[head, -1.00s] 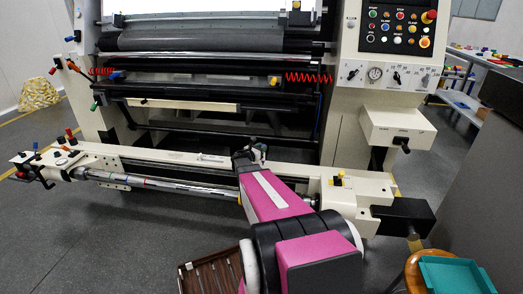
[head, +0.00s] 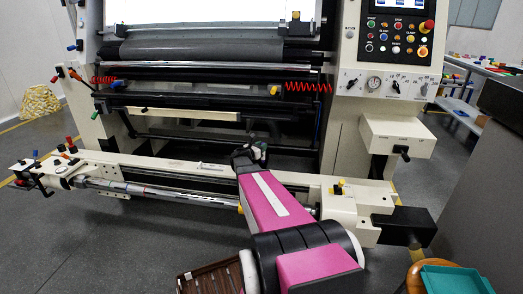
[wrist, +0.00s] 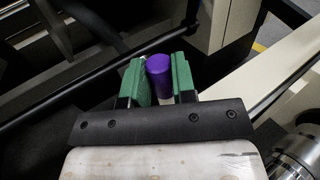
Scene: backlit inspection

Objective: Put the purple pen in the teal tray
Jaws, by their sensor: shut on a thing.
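The purple pen (wrist: 160,76) shows in the wrist view as a short, thick purple cylinder end between the two green fingers. My gripper (wrist: 159,80) is shut on it. In the head view my gripper (head: 249,154) is a small dark shape at the far end of my pink arm, in front of the machine; the pen cannot be made out there. The teal tray (head: 457,279) is at the bottom right corner on a round wooden stool, partly cut off by the picture edge. My gripper is far to the left of it and farther away.
A large cream and black machine (head: 215,114) fills the middle, with a long roller bar (head: 150,190) across its front. A black block (head: 405,226) juts out at the right. A brown slatted tray (head: 212,279) is at the bottom. A grey cabinet (head: 485,195) stands right.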

